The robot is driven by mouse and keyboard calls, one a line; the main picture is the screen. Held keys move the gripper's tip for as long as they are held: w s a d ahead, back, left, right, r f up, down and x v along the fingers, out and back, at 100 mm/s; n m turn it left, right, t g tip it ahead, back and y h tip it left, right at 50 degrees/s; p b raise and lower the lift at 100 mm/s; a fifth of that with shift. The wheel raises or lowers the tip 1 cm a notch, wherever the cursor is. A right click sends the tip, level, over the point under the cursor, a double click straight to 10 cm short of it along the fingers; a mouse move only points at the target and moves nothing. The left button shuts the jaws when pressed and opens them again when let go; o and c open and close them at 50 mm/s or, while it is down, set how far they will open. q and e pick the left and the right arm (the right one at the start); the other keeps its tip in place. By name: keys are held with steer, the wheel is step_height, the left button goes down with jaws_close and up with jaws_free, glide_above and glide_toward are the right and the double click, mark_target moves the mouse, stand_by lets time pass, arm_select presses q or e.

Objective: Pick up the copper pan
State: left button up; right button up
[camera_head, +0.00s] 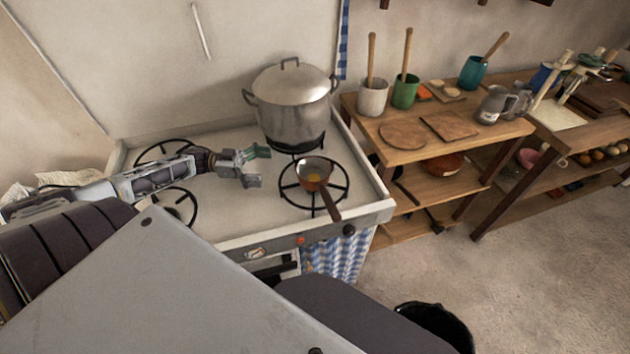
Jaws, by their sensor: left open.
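The copper pan (313,173) is small and sits upright on the front right burner of the white stove. Its dark handle (330,205) points toward the stove's front edge, down and to the right. My left gripper (260,166) reaches in from the left over the stove top. It is open and empty, with its fingers pointing right toward the pan, and a gap shows between them and the pan. My right gripper is not in view.
A large lidded metal pot (291,105) stands on the back right burner, just behind the pan. The left burners are bare. A wooden shelf table (455,129) with cups and boards stands to the right. A dark bucket (437,324) is on the floor.

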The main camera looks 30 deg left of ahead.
mark_target(302, 168)
arm_select(q)
steer(key=shift+d, duration=0.15)
steer(key=shift+w+d, duration=0.35)
steer(key=shift+d, duration=0.2)
steer(key=x, duration=0.7)
steer(key=shift+d, duration=0.15)
steer(key=shift+r+x, duration=0.15)
steer(key=shift+x, duration=0.6)
steer(key=shift+r+x, duration=0.1)
steer(key=shift+x, duration=1.7)
steer(key=shift+f, duration=0.1)
